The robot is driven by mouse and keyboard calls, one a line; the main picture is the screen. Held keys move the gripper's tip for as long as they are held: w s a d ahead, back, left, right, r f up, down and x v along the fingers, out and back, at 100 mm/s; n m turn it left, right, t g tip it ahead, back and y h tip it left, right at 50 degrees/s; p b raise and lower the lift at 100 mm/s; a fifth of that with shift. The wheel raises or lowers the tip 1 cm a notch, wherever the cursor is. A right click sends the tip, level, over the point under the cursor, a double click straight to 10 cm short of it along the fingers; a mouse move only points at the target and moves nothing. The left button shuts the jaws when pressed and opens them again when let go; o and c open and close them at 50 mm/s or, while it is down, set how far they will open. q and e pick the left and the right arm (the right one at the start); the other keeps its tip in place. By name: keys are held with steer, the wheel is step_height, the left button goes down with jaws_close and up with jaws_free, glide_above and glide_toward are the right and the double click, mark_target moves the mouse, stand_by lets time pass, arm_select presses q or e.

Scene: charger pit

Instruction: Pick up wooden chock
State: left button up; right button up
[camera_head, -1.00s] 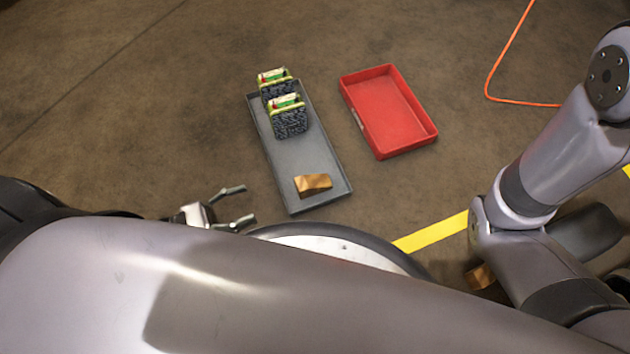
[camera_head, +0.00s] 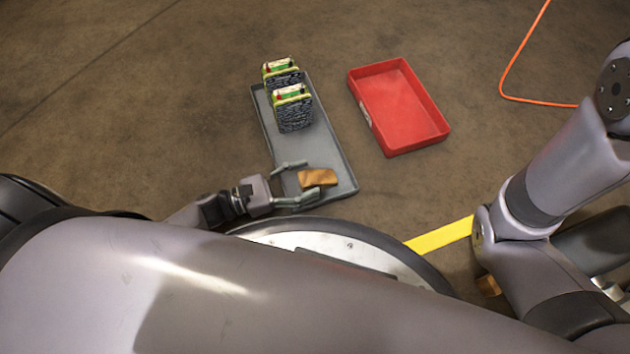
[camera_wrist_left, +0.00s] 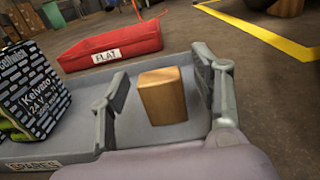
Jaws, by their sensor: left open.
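The wooden chock (camera_head: 317,177) is a small light-brown block lying at the near end of the grey tray (camera_head: 259,107). My left gripper (camera_head: 305,183) is open, with its two fingers reaching over the tray's near end beside the chock. In the left wrist view the chock (camera_wrist_left: 163,95) stands between the two open fingers (camera_wrist_left: 160,100), with a visible gap to the left finger and a smaller one to the right finger. My right gripper cannot be made out; only the right arm shows at the right edge of the head view.
Two dark battery packs with green tops (camera_head: 294,110) stand at the tray's far end. A red bin (camera_head: 400,107) lies to the right of the tray. A yellow floor line (camera_head: 441,235) and an orange cable (camera_head: 530,101) are farther right. Another wooden piece (camera_head: 488,285) is partly hidden by my right arm.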

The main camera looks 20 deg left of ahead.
mark_target(318, 179)
arm_select(q)
steer(key=shift+x, duration=1.15)
steer(key=c, duration=1.3)
steer(key=shift+r, duration=0.1)
